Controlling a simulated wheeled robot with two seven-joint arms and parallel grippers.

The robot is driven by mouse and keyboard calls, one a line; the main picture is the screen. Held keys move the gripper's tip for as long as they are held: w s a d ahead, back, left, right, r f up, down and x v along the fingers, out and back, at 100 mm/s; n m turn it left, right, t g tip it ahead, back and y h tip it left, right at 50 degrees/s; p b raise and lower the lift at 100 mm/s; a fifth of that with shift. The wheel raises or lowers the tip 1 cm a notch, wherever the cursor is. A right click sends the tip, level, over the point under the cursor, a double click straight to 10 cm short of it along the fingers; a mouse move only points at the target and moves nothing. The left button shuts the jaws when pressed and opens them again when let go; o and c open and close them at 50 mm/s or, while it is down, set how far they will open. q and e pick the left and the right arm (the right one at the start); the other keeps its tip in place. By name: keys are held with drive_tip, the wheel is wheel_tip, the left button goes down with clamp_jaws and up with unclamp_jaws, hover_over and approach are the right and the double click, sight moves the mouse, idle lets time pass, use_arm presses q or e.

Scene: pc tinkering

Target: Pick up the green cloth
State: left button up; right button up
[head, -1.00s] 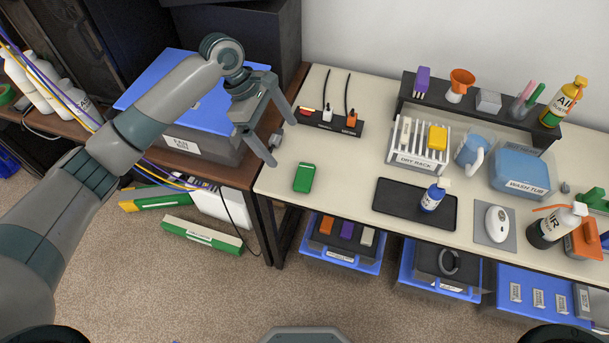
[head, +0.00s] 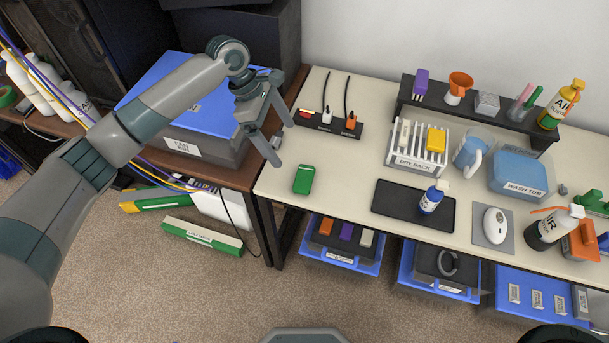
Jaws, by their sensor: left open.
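A small green block-like item (head: 303,179), which looks like the folded green cloth, lies flat on the left part of the cream table. Another green item (head: 592,201) sits at the table's far right edge, partly cut off by the frame. My left gripper (head: 279,147) is open and empty, above the table's left edge, up and left of the green cloth and apart from it. Its fingers point down toward the right. My right gripper does not show.
A power strip (head: 328,122) with plugs lies behind the cloth. A fan bin (head: 209,148) with a blue lid stands left, beneath my left arm. The tabletop around the cloth is clear.

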use_arm(q)
drive_tip(key=p, duration=0.2)
hover_over(304, 175)
drive_tip(key=w+a, duration=0.1)
drive_tip(key=a, duration=0.2)
drive_tip(key=f, duration=0.7)
drive_tip(key=shift+w+d+f, duration=0.1)
drive_tip(key=shift+w+f, duration=0.1)
drive_tip(key=shift+f, duration=0.15)
drive_tip(key=shift+s+d+f, duration=0.2)
drive_tip(key=shift+f, duration=0.1)
drive_tip(key=x, duration=0.1)
drive_tip(key=p+x, duration=0.1)
drive_tip(key=x, duration=0.1)
drive_tip(key=shift+s+d, duration=0.1)
drive_tip(key=shift+s, duration=0.2)
drive_tip(key=shift+d+f, duration=0.25)
drive_tip(key=shift+f, duration=0.35)
drive_tip(key=shift+c, duration=0.7)
drive_tip(key=c, duration=1)
